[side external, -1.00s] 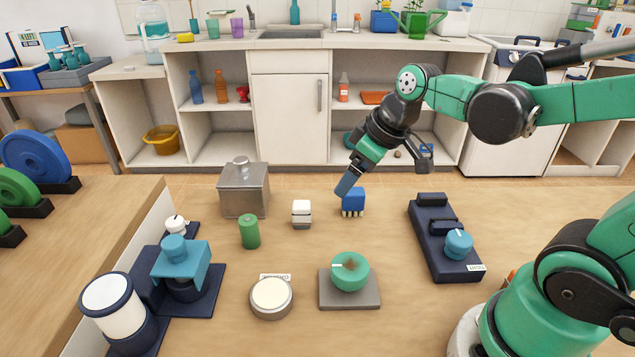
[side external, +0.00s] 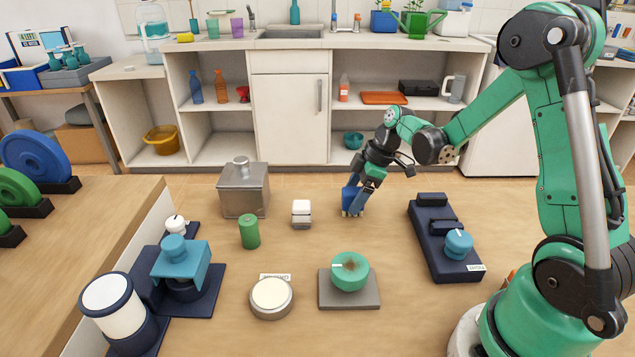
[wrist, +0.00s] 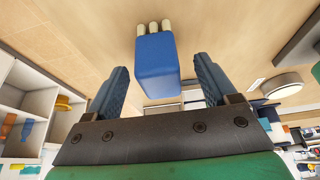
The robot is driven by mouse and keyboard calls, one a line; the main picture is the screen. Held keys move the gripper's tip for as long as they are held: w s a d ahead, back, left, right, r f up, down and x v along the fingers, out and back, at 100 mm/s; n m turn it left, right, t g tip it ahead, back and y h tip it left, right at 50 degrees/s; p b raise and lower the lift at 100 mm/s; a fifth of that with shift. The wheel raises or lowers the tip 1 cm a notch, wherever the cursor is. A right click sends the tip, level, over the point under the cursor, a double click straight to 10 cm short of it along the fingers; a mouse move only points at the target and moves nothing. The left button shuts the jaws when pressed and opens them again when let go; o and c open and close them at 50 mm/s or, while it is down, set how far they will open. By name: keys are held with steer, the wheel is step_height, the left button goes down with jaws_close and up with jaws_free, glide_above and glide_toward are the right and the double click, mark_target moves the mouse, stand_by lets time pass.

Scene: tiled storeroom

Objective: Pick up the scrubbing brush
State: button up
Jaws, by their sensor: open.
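The scrubbing brush is a small blue block with pale bristle tufts at its base. In the side external view the brush (side external: 347,199) stands on the wooden table, partly covered by my gripper (side external: 357,205), which is down at its right side. In the wrist view the brush (wrist: 156,60) lies ahead between the two blue fingers of my gripper (wrist: 160,90), with its bristles at the far end. The fingers are open, with a visible gap on each side of the brush.
On the table, a white-topped grey block (side external: 302,213) and a green cylinder (side external: 249,232) stand left of the brush. A metal canister (side external: 243,192) is farther left. A dark blue knob fixture (side external: 430,235) lies to the right, and a green dial on a grey plate (side external: 335,298) is in front.

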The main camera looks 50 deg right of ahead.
mark_target(354, 191)
steer(key=shift+w+a+f, duration=0.1)
steer(key=shift+a+f, duration=0.05)
steer(key=shift+f, duration=0.3)
steer(key=shift+c, duration=0.2)
jaws_close()
steer(key=shift+r, duration=0.1)
step_height(354, 191, up, 20)
stand_by(0.3)
